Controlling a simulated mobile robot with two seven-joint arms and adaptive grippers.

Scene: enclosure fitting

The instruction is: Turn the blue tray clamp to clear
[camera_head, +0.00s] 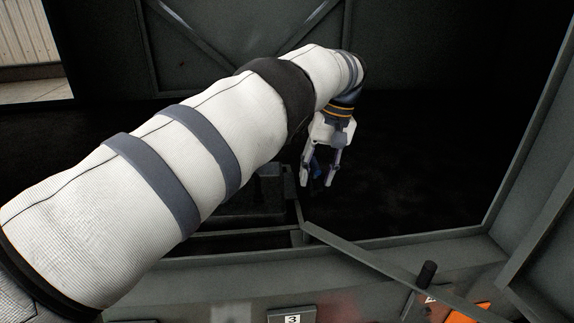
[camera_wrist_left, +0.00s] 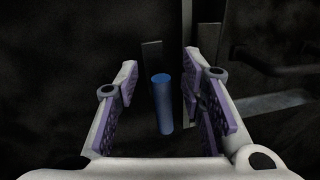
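The blue tray clamp shows as a small blue piece (camera_head: 315,169) in the head view, partly hidden by my left gripper (camera_head: 320,180). In the left wrist view its blue cylindrical handle (camera_wrist_left: 162,104) stands between the two fingers of my left gripper (camera_wrist_left: 164,100). The fingers are open, with dark gaps on both sides of the handle, so neither visibly touches it. The right finger is closer to the handle. My left arm comes in from the left of the head view and reaches into the dark enclosure. My right gripper is not in view.
A grey metal frame edge (camera_head: 400,250) runs along the front of the enclosure. A flat bar (camera_head: 365,258) with a black knob (camera_head: 427,273) crosses it. A plate marked 3 (camera_head: 292,315) and an orange part (camera_head: 468,313) lie in front. The inside right is dark.

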